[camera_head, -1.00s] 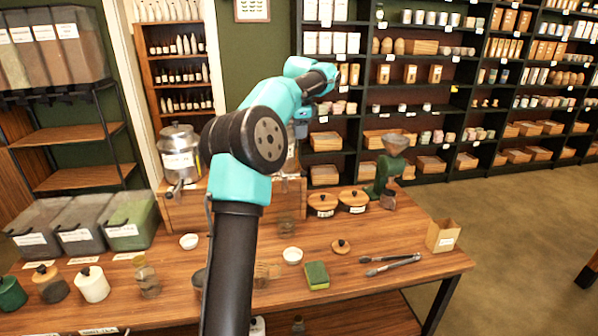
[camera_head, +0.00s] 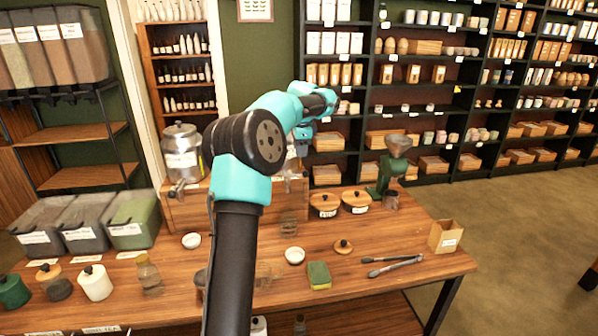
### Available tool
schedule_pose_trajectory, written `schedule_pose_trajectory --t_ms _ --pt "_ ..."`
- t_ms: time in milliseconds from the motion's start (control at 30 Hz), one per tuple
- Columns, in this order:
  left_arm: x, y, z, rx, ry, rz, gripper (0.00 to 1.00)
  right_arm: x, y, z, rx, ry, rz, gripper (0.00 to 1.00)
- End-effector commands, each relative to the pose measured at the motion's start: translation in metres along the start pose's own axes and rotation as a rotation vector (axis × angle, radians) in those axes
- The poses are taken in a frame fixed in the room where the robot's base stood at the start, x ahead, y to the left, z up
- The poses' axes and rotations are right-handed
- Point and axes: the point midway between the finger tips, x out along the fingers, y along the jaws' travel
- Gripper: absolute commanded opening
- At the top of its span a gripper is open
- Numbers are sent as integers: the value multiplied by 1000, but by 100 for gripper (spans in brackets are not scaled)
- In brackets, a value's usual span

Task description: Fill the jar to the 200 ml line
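A small clear glass vessel (camera_head: 289,222), possibly the jar, stands on the wooden table (camera_head: 400,290) in front of a wooden stand (camera_head: 200,208). I cannot read any fill line or level on it. A metal dispenser (camera_head: 181,150) with a tap and a label stands on the stand. Something like a second dispenser (camera_head: 291,168) is mostly hidden behind my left arm. My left gripper (camera_head: 302,150) points down in front of it, above and behind the glass vessel. Its fingers are too small and overlapped to read. My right gripper is out of view.
A white bowl (camera_head: 294,256), a sponge (camera_head: 318,275), tongs (camera_head: 392,265) and a wooden lid (camera_head: 343,246) lie on the table. A green grinder (camera_head: 392,170) stands behind. Labelled bins (camera_head: 132,218) and a corked jar (camera_head: 149,275) are at left. The table's front right is mostly clear.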

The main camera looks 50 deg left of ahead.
Motion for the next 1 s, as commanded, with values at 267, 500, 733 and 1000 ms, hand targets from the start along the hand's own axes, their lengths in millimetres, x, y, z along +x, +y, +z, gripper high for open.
schedule_pose_trajectory --t_ms 267,500,733,1000 --pt "49 0 0 0 -2 2 37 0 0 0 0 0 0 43" --pt "85 0 0 0 -1 0 37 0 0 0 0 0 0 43" --pt "99 0 0 0 0 0 37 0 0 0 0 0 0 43" --pt "99 0 0 0 1 -1 35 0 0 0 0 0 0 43"
